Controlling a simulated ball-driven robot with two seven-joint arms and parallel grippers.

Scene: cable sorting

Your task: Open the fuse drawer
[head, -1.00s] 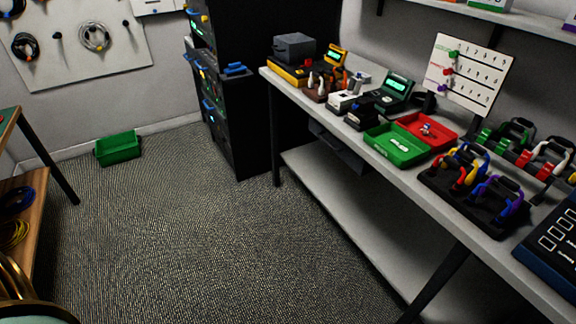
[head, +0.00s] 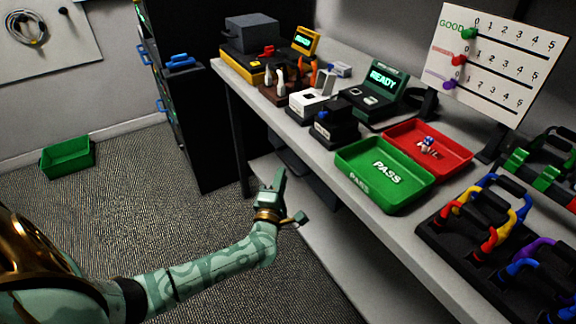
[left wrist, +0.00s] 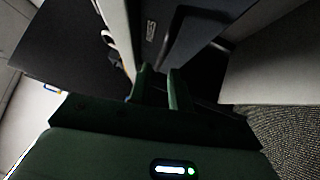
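The fuse drawer (head: 310,178) appears to be the dark unit under the front edge of the workbench (head: 300,140), in the middle of the head view. It looks shut, though its handle is not clear. In the left wrist view a dark panel with a small label (left wrist: 151,30) lies ahead of the fingers; it seems to be the drawer front. My left gripper (head: 278,188) is in front of and slightly below the bench edge, near the drawer. In the wrist view my left gripper (left wrist: 161,76) has its two green fingers apart, with nothing seen between them. My right gripper is out of view.
A green PASS tray (head: 350,178) and a red tray (head: 462,160) stand on the bench. Several testers and a cable rack (head: 430,235) stand there too. A dark cabinet (head: 215,150) is behind. A green bin (head: 68,158) sits on the open floor.

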